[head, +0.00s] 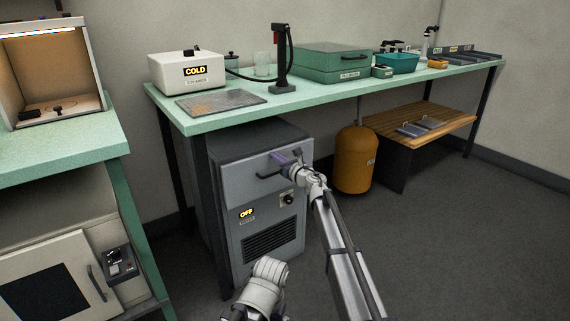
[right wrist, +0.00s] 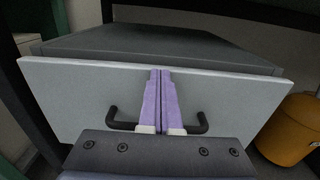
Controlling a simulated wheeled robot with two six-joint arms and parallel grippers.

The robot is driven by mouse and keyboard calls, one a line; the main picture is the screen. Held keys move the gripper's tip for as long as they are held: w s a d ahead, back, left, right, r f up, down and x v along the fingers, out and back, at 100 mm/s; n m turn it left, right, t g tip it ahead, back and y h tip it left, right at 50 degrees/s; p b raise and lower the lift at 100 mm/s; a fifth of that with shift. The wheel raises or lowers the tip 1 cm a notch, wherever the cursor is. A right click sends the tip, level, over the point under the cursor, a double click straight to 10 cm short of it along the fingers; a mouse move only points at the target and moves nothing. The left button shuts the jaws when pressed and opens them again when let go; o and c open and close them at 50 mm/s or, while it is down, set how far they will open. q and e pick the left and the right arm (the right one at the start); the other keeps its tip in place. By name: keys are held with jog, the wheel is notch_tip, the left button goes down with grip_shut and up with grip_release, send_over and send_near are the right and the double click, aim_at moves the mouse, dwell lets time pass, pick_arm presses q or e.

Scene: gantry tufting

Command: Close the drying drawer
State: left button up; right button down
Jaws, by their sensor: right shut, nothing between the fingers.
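The drying drawer is the top drawer of a grey cabinet under the green bench; its pale grey front (head: 243,183) has a dark bar handle (head: 267,175). The front also fills the middle of the right wrist view (right wrist: 230,95). It sits close to the cabinet body, and I cannot tell whether a small gap is left. My right gripper (head: 283,158) is shut and empty, its purple fingers (right wrist: 160,75) against or just before the drawer front, between the handle's ends (right wrist: 201,122). Contact is unclear. My left gripper does not show.
The cabinet (head: 205,210) carries an OFF sign, a knob and a vent below the drawer. A bench leg stands close on its left. An orange tank (head: 355,160) and a low wooden shelf (head: 420,125) stand to the right. The floor in front is clear.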

jog(key=shift+x, duration=1.1)
